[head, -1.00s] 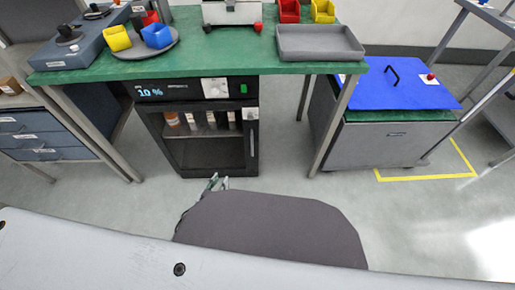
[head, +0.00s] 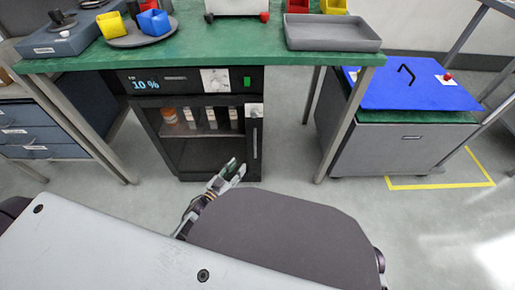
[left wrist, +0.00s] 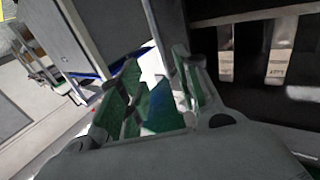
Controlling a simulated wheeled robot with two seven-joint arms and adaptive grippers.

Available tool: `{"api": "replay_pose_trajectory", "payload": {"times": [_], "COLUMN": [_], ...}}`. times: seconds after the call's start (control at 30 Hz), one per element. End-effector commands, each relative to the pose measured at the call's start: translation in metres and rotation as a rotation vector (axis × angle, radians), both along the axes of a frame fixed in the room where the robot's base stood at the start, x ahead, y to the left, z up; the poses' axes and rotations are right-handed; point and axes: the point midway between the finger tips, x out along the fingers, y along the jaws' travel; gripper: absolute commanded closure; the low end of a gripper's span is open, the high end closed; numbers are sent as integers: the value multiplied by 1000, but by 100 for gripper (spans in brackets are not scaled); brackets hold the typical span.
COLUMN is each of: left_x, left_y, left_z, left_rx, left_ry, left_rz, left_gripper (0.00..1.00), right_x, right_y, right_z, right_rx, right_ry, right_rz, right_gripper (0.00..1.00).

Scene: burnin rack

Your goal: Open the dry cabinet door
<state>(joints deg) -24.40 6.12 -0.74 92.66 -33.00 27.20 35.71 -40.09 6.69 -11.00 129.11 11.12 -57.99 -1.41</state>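The dry cabinet (head: 218,178) is a dark box under the green workbench, with a lit "10 %" display on its top panel. Its front door looks closed, and bottles and pale boxes show behind it. A vertical handle (head: 255,145) is on the door's right side. My left gripper (head: 236,168) is in front of the door's lower right part, left of and below the handle. In the left wrist view its green-padded fingers (left wrist: 157,80) are apart with nothing clearly held between them. Pale boxes (left wrist: 282,50) show at right there. My right gripper is out of view.
The green workbench (head: 190,50) overhangs the cabinet, with a grey tray (head: 333,33) on it. Its metal leg (head: 345,125) stands right of the cabinet. A grey cart (head: 390,150) with a blue top is farther right. Drawers (head: 40,140) are at left. The floor between cabinet and cart is clear.

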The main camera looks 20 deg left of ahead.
Motion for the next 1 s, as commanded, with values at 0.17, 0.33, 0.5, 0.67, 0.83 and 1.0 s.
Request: {"api": "replay_pose_trajectory", "payload": {"times": [0.17,0.33,0.5,0.67,0.83,1.0], "left_x": [0,1,5,16,32,49], "left_y": [0,0,-2,-5,-10,-16], "left_z": [1,0,0,0,0,-1], "left_rx": [0,0,0,1,0,1], "left_ry": [0,0,0,-1,-2,-1], "left_rz": [0,0,0,-1,0,0], "left_gripper": [66,66,66,66,66,66], "right_x": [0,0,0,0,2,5], "right_y": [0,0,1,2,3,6], "right_z": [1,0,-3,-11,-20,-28], "right_rx": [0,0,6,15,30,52], "right_ry": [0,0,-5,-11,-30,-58], "right_rz": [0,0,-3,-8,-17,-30], "right_gripper": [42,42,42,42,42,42]}}
